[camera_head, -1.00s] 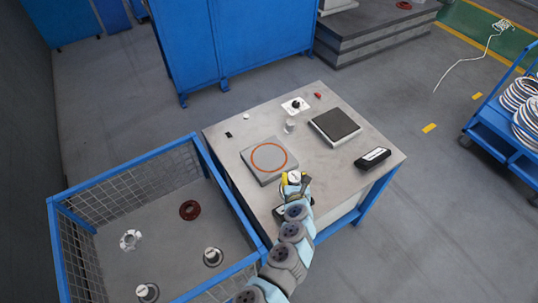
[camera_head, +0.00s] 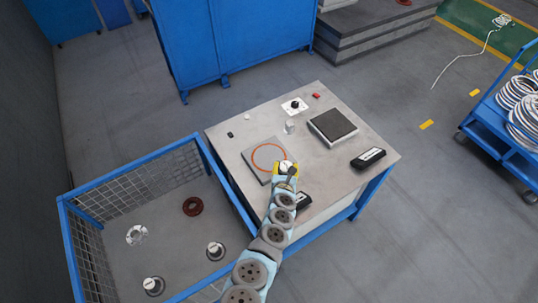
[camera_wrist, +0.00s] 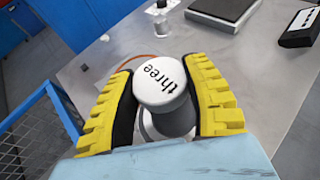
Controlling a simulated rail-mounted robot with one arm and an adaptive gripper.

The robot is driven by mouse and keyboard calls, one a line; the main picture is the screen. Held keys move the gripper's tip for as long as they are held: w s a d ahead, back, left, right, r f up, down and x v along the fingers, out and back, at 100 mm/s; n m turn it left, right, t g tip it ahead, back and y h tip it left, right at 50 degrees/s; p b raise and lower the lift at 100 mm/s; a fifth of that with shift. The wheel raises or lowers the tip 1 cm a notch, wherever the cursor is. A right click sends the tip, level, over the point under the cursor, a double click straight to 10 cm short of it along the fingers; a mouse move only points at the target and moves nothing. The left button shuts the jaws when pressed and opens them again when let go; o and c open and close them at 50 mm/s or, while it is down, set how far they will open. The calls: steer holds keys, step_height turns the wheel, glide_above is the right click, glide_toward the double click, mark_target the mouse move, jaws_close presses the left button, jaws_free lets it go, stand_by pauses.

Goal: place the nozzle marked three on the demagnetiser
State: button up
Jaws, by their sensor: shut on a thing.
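My gripper (camera_head: 286,170) is shut on the nozzle marked three (camera_wrist: 160,80). In the wrist view the nozzle is a white-capped cylinder with a wider grey metal body below, held between yellow ribbed fingers (camera_wrist: 166,100); "three" reads on its cap. In the head view the nozzle's white top (camera_head: 287,165) shows over the near right corner of a grey block with an orange ring (camera_head: 250,168). A dark-topped square plate (camera_head: 332,126) lies to the right on the same table. I cannot tell by any label which of these is the demagnetiser.
The table (camera_head: 330,185) also bears a small pale cylinder (camera_head: 289,127), a white plate with a black knob (camera_head: 294,106) and a black device (camera_head: 368,159). A blue mesh crate (camera_head: 185,150) at left holds two white-capped parts (camera_head: 215,250) and a dark red ring (camera_head: 192,206).

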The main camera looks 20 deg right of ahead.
steer(key=w+a+r+p, duration=0.4)
steer(key=a+r+p, duration=0.1)
steer(key=shift+w+n+y, duration=0.2)
steer(key=shift+n+y, duration=0.1)
stand_by(0.5)
steer(key=shift+a, duration=0.1)
